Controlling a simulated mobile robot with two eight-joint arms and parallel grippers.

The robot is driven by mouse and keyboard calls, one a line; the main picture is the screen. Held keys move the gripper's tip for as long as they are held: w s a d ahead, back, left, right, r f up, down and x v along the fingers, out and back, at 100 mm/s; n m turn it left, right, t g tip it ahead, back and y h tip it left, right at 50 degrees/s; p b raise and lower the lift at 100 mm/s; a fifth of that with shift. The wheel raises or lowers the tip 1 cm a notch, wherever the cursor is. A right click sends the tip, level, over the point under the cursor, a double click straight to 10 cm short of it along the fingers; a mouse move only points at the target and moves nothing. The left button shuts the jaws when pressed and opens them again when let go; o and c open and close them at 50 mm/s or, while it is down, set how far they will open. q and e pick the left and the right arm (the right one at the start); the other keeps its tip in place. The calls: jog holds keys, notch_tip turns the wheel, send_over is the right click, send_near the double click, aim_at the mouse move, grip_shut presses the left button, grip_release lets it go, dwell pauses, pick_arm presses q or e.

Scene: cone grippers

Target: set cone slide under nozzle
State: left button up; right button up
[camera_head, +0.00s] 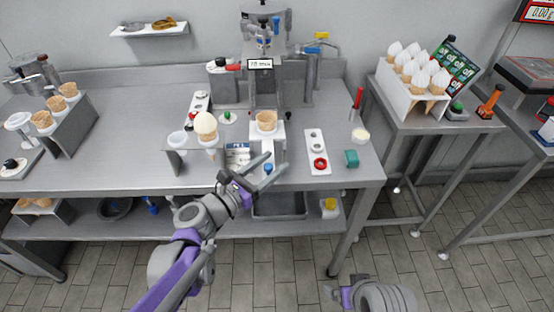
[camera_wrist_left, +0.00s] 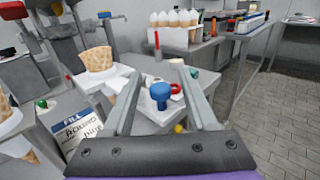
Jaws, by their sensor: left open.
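A waffle cone (camera_head: 266,121) stands upright in the white slide (camera_head: 267,143) at the front of the steel machine (camera_head: 264,85), below its display. The nozzle itself is hard to make out. A blue knob (camera_head: 268,168) sits at the slide's front end. My left gripper (camera_head: 272,163) is open, with its fingers reaching to either side of the knob. In the left wrist view the knob (camera_wrist_left: 160,92) shows between the two fingers, apart from both, and the cone (camera_wrist_left: 98,58) stands beyond the left finger. My right gripper (camera_head: 338,295) shows only partly at the bottom edge, its jaws unclear.
A stand with a filled cone (camera_head: 205,125) is just left of the slide. A rack of empty cones (camera_head: 58,118) stands at the left.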

pick_arm(q)
jog(key=shift+x, duration=1.15)
grip_shut()
dwell(0.6)
